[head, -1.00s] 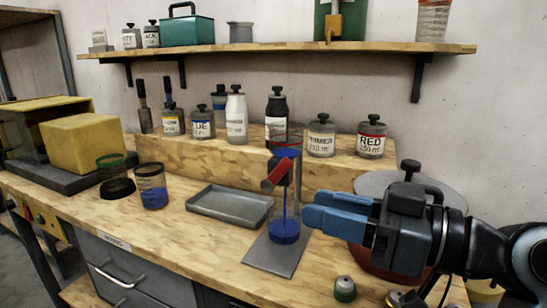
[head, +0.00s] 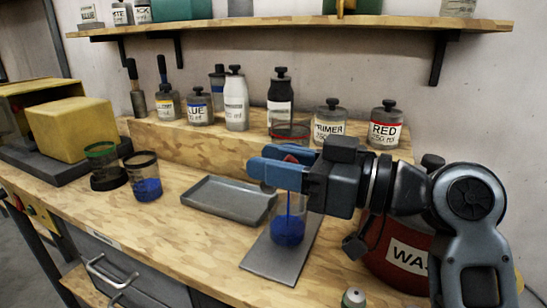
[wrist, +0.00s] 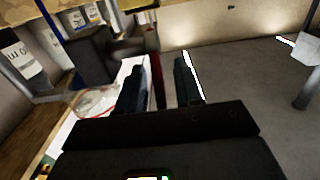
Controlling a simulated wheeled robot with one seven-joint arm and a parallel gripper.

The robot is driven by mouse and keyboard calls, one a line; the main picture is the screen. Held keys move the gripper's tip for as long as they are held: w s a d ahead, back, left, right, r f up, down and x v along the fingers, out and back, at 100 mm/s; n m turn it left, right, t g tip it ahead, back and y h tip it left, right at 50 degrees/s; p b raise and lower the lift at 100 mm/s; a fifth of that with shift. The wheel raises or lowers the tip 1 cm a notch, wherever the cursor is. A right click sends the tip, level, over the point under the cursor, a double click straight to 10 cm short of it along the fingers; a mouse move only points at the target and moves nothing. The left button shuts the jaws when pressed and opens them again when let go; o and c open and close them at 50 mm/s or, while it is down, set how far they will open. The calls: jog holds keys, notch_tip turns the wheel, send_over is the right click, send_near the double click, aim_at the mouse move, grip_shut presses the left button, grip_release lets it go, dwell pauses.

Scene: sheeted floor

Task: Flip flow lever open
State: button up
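The red flow lever (head: 291,158) sits under a clear upper cup (head: 290,131) on the stand, mostly hidden by my gripper. My gripper (head: 268,163) is at lever height, its two blue fingers apart, with a bit of red showing between or behind them. In the wrist view the fingers (wrist: 160,85) stand apart with a dark red strip (wrist: 157,75) in the gap; I cannot tell whether they touch it. A thin blue stream falls below the gripper into a clear beaker (head: 287,229) holding blue liquid on a grey plate (head: 262,262).
A grey tray (head: 228,199) lies left of the stand. A red waste container (head: 400,252) stands under my arm. Labelled bottles, including red (head: 385,124) and primer (head: 330,121), line the wooden riser behind. A shelf (head: 290,24) hangs above.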

jog(key=shift+w+a, duration=0.1)
jog(key=shift+a, duration=0.15)
grip_shut()
